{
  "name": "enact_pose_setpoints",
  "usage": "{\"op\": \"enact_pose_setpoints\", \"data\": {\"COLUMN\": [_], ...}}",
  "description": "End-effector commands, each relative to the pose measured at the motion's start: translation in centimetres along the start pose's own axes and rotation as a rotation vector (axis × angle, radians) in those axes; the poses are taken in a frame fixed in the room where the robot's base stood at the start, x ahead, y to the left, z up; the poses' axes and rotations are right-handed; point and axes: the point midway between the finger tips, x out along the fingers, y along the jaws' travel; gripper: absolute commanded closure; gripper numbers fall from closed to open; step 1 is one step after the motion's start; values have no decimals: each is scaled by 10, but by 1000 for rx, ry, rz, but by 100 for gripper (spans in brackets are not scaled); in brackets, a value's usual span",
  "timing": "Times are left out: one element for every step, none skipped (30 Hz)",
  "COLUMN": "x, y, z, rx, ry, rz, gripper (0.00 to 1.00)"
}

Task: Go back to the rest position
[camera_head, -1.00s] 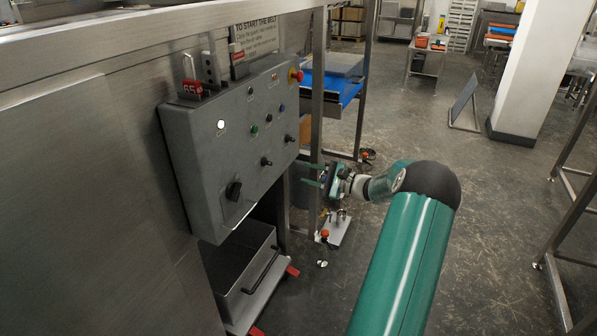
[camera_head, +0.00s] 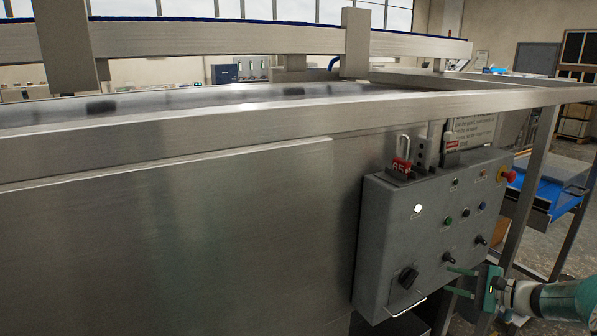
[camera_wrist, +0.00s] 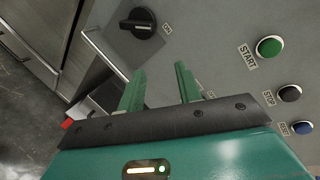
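My gripper (camera_head: 461,282) is at the lower right in the head view, in front of the grey control box (camera_head: 378,240). Its two green fingers point left toward the box's lower part. In the wrist view the fingers (camera_wrist: 159,88) stand apart with nothing between them, so the gripper is open. Beyond them are the black rotary switch (camera_wrist: 142,23) marked ON and the green START button (camera_wrist: 269,47). I cannot tell from these views whether a fingertip touches the box.
A steel machine side (camera_head: 180,240) fills the left and middle of the head view. A red padlock (camera_head: 401,166) hangs above the box, and a red emergency knob (camera_head: 509,176) sits at its right end. A blue-topped stand (camera_head: 550,190) is behind at the right.

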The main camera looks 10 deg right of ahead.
Motion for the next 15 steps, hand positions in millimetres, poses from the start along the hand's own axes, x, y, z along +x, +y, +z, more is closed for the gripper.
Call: {"op": "enact_pose_setpoints", "data": {"x": [19,28,38,45,52,59,63,67,71,73,75,77,77,77,76], "y": [0,2,6,8,12,17,20,24,29,33,37,43,48,52,57], "z": [30,45,64,79,94,113,127,141,159,173,186,203,215,227,243], "rx": [-50,-77,-114,-144,-174,-214,-246,-278,-323,-356,-391,-436,-472,-507,-556], "ry": [-14,-19,-25,-29,-33,-37,-40,-42,-44,-45,-46,-47,-47,-46,-45], "rz": [84,132,194,239,284,341,383,423,476,514,550,597,631,663,704], "gripper": [65,65,65,65,65,65,65,65,65,65,65,65,65,65,65]}}
